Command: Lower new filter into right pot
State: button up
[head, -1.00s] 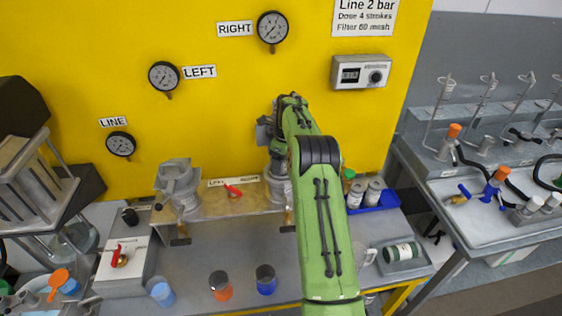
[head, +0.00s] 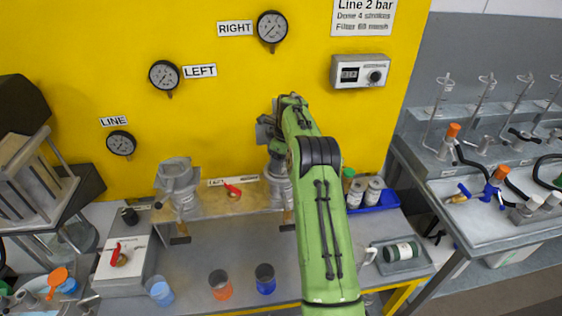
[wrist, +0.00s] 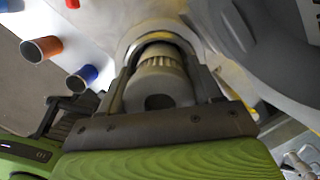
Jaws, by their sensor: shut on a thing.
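The right pot (head: 279,190) is a grey metal housing on the shelf by the yellow panel, partly hidden behind my green arm. My gripper (wrist: 163,75) is shut on the new filter (wrist: 166,88), a pale cylinder with a ribbed far end. In the wrist view the filter lines up with the round rim of the pot (wrist: 133,50). Its ribbed end appears at or inside that rim; the exact depth cannot be told. In the head view my gripper (head: 268,132) is above the right pot, and the filter is hidden.
The left pot (head: 180,188) stands left with its lid raised. A red-handled valve (head: 232,190) lies between the pots. Orange (head: 220,285) and blue (head: 265,279) cups stand in front. A blue tray (head: 385,200) holds white containers at right. Gauges (head: 272,28) are on the panel.

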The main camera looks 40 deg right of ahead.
aim_at(282, 170)
jog(key=f, duration=0.1)
jog(key=s+f, duration=0.1)
jog(key=f, duration=0.1)
jog(key=shift+s+a+f+g, duration=0.1)
jog(key=shift+f+g, duration=0.05)
jog(key=shift+g, duration=0.15)
jog(key=o, duration=1)
jog(key=shift+o, duration=0.8)
jog(key=shift+f, duration=0.1)
jog(key=r, duration=0.4)
jog(key=d+r, duration=0.1)
jog(key=r, duration=0.1)
jog(key=shift+w+r, duration=0.35)
jog(key=shift+r, duration=0.05)
notch_tip(282, 170, up, 12)
jog(key=s+p, duration=0.2)
jog(key=shift+r+t+p, duration=0.15)
jog(key=shift+t+p, duration=0.25)
